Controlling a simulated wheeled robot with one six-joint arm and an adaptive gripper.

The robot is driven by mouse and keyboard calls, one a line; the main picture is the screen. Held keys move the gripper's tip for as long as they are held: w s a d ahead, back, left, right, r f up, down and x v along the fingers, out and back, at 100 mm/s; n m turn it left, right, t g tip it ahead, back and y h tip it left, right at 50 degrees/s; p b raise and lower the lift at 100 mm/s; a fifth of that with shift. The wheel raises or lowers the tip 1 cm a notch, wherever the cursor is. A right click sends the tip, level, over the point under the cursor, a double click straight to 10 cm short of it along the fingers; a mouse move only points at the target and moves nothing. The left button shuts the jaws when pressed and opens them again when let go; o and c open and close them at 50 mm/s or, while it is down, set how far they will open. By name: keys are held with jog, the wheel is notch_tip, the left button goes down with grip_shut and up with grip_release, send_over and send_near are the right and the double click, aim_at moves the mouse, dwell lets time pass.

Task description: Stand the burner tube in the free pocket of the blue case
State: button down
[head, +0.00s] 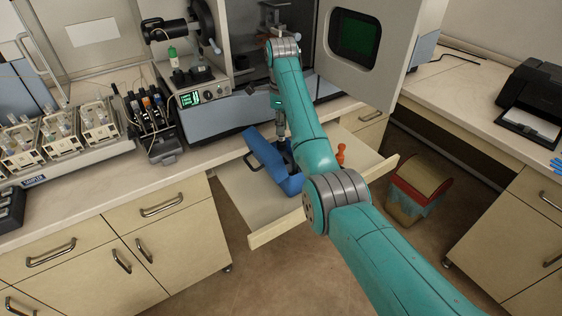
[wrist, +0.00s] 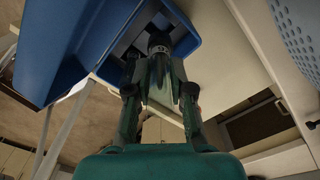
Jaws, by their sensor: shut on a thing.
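The blue case (head: 291,186) lies in the pulled-out drawer, its lid raised on the left. In the wrist view the case (wrist: 187,35) shows dark pockets inside its blue rim. My gripper (head: 283,142) points down over the case and is shut on the burner tube (wrist: 160,72), which looks partly see-through between the fingers. The tube's dark round end (wrist: 158,45) is at the case's pockets. I cannot tell how deep it sits or whether it touches the floor of a pocket. In the head view my arm hides much of the case and the tube.
An orange object (head: 341,154) stands in the drawer (head: 235,200) right of the case. The spectrometer's open door (head: 365,45) hangs above, right of my arm. A bin (head: 418,185) stands on the floor at right. The sampler racks (head: 55,140) are on the left counter.

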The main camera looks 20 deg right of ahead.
aim_at(282, 149)
notch_tip(282, 149, down, 9)
jog(key=shift+f, duration=0.15)
dwell(0.4)
jog(key=shift+f, duration=0.1)
jog(key=c, duration=1)
grip_release()
